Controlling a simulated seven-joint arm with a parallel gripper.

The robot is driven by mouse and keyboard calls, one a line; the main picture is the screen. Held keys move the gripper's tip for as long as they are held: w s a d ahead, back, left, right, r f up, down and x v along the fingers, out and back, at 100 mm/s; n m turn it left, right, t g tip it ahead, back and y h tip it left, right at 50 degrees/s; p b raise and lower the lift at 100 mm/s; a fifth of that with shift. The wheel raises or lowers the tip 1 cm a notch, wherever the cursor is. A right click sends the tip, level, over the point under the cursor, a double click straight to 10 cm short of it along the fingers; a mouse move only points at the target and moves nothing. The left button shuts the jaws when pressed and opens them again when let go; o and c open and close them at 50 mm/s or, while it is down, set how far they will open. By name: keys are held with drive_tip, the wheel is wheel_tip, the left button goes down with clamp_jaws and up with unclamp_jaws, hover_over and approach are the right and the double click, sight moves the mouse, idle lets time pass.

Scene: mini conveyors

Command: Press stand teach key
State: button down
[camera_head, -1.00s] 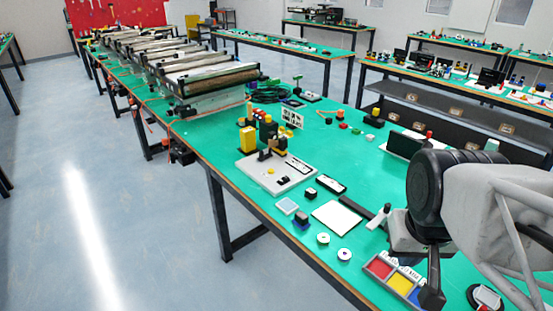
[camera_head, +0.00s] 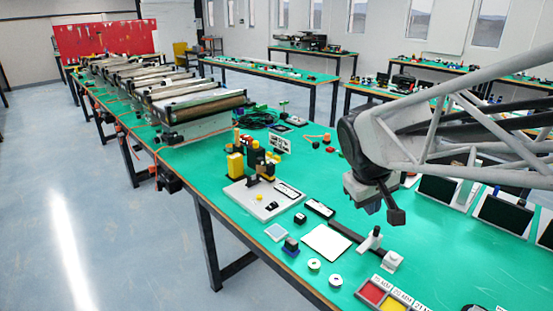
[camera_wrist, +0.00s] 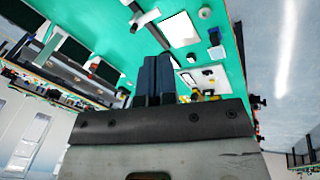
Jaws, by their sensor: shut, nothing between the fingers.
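The stand is a pale grey plate (camera_head: 250,206) carrying a yellow block (camera_head: 235,165), dark upright parts and small black and yellow pieces. It lies on the green bench left of my gripper. Which small piece is the teach key I cannot tell. My gripper (camera_head: 371,207) hangs above the bench, to the right of the stand and apart from it. In the wrist view my gripper's two dark blue fingers (camera_wrist: 155,62) are together, with nothing between them. Part of the stand's plate (camera_wrist: 209,76) shows beyond the fingers, partly hidden by my gripper body.
A white square sheet (camera_head: 326,241), a black bar with a white-tipped post (camera_head: 375,239), round white discs (camera_head: 335,281) and a colour tray (camera_head: 388,296) lie nearby. Rollered conveyors (camera_head: 195,108) stand farther back. Dark screens (camera_head: 437,189) are on the right.

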drive_tip(key=w+a+f+n+h, duration=0.1)
drive_tip(key=w+a+n, duration=0.3)
drive_tip(key=w, duration=1)
drive_tip(key=n+t+h, duration=0.2)
drive_tip(key=n+t, duration=0.3)
drive_tip(key=n, duration=0.6)
hover_over(260, 197)
wheel_tip(260, 197, down, 20)
drive_tip(key=shift+r, duration=0.25)
drive_tip(key=shift+f, duration=0.15)
drive_tip(key=shift+f, duration=4.25)
